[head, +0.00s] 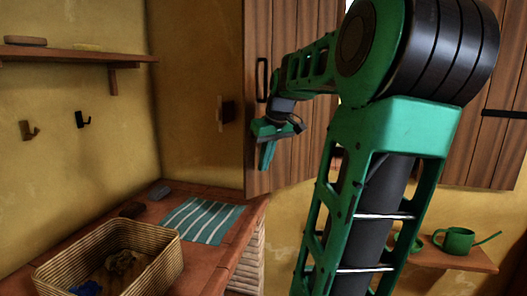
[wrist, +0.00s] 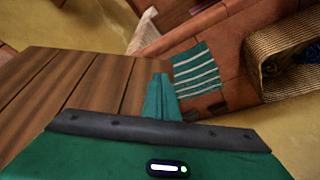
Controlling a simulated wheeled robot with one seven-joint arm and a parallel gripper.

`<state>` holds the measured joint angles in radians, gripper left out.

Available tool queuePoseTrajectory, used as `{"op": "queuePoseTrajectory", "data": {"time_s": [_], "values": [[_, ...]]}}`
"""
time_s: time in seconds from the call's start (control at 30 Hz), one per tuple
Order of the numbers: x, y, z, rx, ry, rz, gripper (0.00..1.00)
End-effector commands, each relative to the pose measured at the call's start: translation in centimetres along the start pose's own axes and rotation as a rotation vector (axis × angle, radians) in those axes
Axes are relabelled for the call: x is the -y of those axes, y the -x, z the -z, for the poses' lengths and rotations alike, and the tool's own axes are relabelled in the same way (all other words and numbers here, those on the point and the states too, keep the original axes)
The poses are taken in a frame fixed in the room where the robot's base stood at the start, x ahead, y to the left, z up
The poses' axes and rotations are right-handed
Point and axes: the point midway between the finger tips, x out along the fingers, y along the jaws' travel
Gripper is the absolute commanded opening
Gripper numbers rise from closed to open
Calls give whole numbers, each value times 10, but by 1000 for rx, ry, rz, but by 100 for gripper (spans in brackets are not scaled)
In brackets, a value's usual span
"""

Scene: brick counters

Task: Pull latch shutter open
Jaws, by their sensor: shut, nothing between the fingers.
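A brown plank shutter (head: 257,150) stands left of my arm in the head view, with a black vertical handle (head: 262,80) near its left edge. Its planks also fill the left of the wrist view (wrist: 70,90). My green gripper (head: 266,156) hangs in front of the shutter's lower left part, below the handle, fingers pointing down. In the wrist view its fingers (wrist: 161,90) are together and empty, beside the shutter's edge. I cannot tell whether they touch the shutter.
Another plank shutter (head: 495,150) is at right, with a black handle (head: 505,113). Below lies a brick counter (head: 200,262) with a striped cloth (head: 203,220) and a wicker basket (head: 165,270). A green watering can (head: 458,240) stands on a shelf at right.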

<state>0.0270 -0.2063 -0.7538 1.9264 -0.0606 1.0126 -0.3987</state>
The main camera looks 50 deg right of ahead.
Motion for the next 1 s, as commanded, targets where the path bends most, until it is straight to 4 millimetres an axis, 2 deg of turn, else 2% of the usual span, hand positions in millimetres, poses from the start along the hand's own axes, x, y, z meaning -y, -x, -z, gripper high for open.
{"op": "queuePoseTrajectory", "data": {"time_s": [0.03,0.2,0.4,0.87,1.0], "values": [[1,-7,4,2,3,0,0],[0,-12,24,1,1,-1,0],[0,-16,35,0,0,0,0],[0,-18,38,0,0,1,0],[7,-20,43,1,-3,-1,0]]}}
